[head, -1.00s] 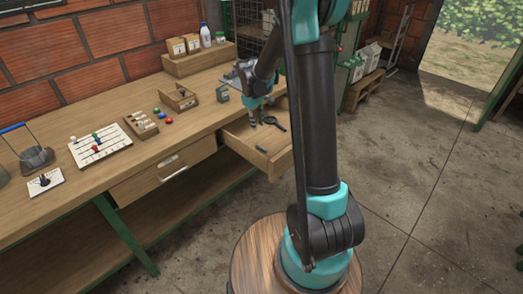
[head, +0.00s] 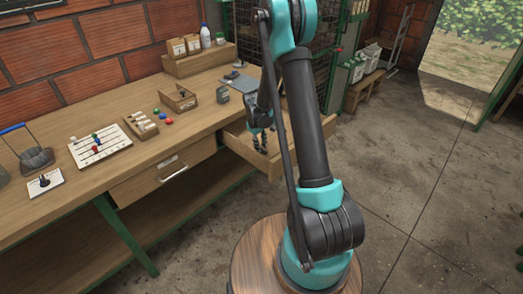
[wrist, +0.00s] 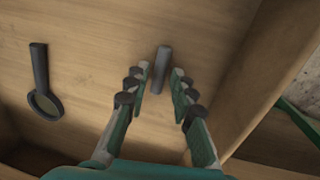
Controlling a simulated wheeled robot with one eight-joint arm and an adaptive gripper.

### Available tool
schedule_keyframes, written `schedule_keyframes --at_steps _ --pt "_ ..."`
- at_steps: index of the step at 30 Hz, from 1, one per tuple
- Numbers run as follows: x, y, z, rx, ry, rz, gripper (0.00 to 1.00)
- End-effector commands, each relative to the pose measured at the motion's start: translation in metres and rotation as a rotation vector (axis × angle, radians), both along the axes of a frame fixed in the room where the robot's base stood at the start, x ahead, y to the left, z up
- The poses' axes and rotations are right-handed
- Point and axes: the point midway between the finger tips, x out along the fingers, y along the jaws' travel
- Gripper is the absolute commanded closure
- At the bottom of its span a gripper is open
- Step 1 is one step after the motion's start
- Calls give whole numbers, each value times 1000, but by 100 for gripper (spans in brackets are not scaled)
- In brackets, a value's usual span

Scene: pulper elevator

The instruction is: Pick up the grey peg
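The grey peg (wrist: 161,69) lies on the wooden floor of the open drawer (head: 243,157). In the wrist view it lies between and just beyond the tips of my gripper (wrist: 160,77). The two fingers are spread with a gap on both sides of the peg, and nothing is held. In the head view my gripper (head: 260,143) reaches down into the drawer, and I cannot make out the peg there.
A dark magnifying glass (wrist: 42,85) lies to the left of the peg in the drawer. The drawer's side wall (wrist: 238,75) rises close to the right. The workbench (head: 203,113) carries a bead board (head: 101,147) and small boxes.

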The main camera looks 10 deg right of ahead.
Motion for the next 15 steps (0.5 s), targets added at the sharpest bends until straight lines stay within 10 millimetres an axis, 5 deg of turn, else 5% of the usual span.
schedule_keyframes --at_steps 10,15 --pt "1 -1 -8 0 0 0 76" --pt "1 -1 -8 0 0 0 96"
